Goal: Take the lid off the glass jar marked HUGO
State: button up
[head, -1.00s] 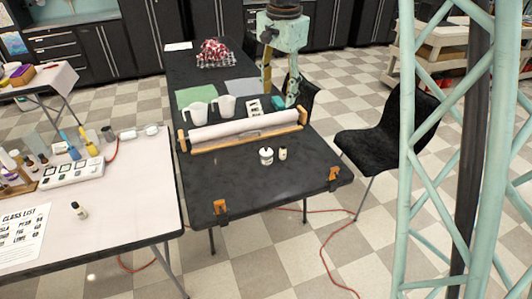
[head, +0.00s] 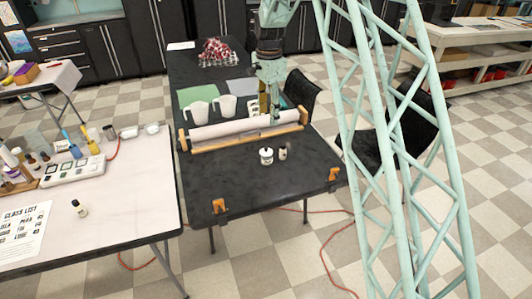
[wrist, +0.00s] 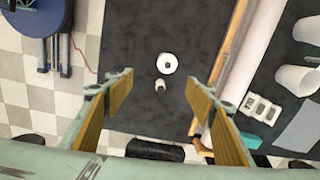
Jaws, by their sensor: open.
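A small white-topped jar (head: 266,156) stands upright on the front part of the black table; its label is too small to read, so I cannot confirm HUGO. In the wrist view its round white top (wrist: 167,63) shows a dark centre. A smaller bottle or jar (head: 283,153) with a pale label stands close to its right; it also shows in the wrist view (wrist: 160,86). My gripper (head: 270,113) is open and empty, above and behind both, near the paper roll.
A paper roll (head: 230,130) in a wooden holder crosses the table behind the jars. Two white jugs (head: 199,113) stand beyond it. A black chair (head: 378,150) is at the right.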

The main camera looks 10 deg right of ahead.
jog(key=m, duration=0.1)
send_over(266, 148)
notch_tip(266, 148, down, 6)
jog(key=f, duration=0.1)
jog(key=shift+w+d+r, duration=0.1)
jog(key=shift+w+r, duration=0.15)
jog(key=shift+f+b, duration=0.45)
jog(key=shift+f, duration=3.85)
jog(key=shift+s+f+b, duration=0.15)
jog(key=shift+f+b, duration=0.25)
jog(key=shift+f, duration=2.2)
jog(key=shift+c, duration=0.4)
jog(key=c, duration=0.7)
